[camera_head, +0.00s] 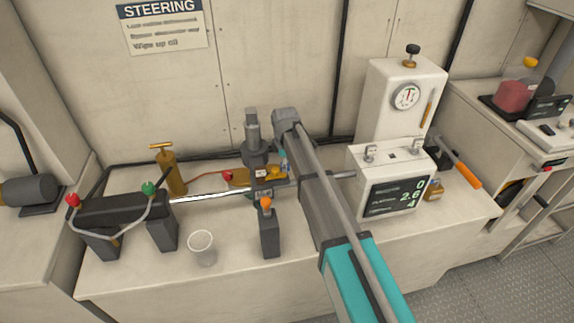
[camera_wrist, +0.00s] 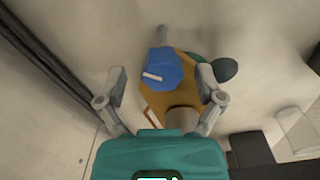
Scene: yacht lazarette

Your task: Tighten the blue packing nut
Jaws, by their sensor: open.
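The blue packing nut (camera_wrist: 163,69) shows in the wrist view as a faceted blue cap with a white mark on its face. It sits against an orange-brown brass body (camera_wrist: 178,97). My gripper (camera_wrist: 163,84) is open, with one finger left of the nut and the other to its right. Gaps show between the nut and both fingers, and nothing is held. Whether the fingers are level with the nut in depth I cannot tell. In the head view my arm reaches over the bench, and the nut is not clearly visible there.
A dark green round knob (camera_wrist: 226,69) sits close to the right finger. In the head view an orange-topped dark post (camera_head: 269,232), a clear cup (camera_head: 202,247) and a brass hand pump (camera_head: 170,172) stand left of my arm. A display box (camera_head: 390,180) stands right.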

